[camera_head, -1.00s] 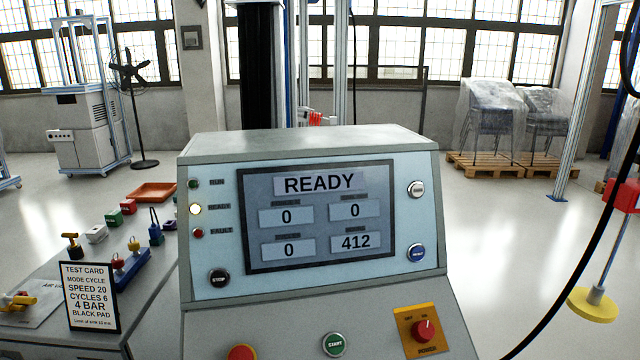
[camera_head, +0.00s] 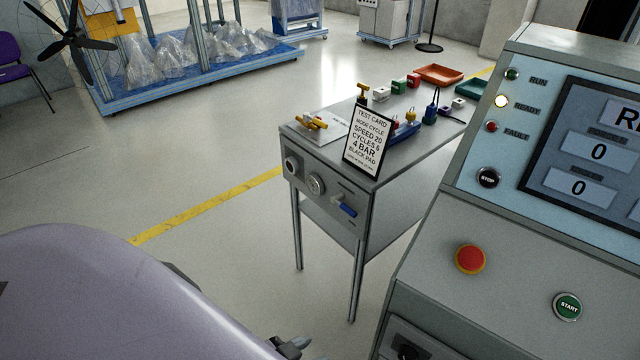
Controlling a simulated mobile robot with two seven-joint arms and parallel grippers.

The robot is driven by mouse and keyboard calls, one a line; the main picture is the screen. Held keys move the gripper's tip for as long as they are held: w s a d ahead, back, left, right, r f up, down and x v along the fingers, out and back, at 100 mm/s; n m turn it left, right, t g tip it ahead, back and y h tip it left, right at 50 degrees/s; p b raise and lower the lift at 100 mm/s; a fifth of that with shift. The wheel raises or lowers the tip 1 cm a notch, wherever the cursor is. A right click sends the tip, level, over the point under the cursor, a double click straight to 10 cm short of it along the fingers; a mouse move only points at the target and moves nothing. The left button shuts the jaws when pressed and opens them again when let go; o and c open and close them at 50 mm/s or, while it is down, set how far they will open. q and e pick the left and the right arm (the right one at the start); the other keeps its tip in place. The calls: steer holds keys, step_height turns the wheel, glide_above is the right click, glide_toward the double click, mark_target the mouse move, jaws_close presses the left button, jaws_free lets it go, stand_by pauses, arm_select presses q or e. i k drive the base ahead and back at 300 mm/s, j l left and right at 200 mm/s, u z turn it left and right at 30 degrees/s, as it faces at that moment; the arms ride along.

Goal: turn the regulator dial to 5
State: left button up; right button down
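The side table's grey front panel (camera_head: 325,195) is in the middle of the view. It carries a round dark-rimmed fitting (camera_head: 291,167) at its left, a round dial with a pale marked face (camera_head: 316,184) beside it, and a blue lever (camera_head: 345,209) to the right. The marked dial looks like the regulator dial, but its setting is too small to read. A test card (camera_head: 367,140) standing on the table reads speed 20, cycles 6, 4 bar, black pad.
The control console (camera_head: 450,285) stands at the right, with a red button (camera_head: 470,259) and a green START button (camera_head: 567,306). Yellow fittings (camera_head: 312,123), coloured blocks and an orange tray (camera_head: 440,74) are on the table. A large lilac rounded surface fills the lower left. Floor left of the table is clear.

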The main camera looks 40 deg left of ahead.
mark_target(292, 165)
steer(key=u, duration=1.35)
steer(key=i+j, duration=0.6)
steer(key=i+j+z, duration=0.5)
steer(key=z, duration=1.15)
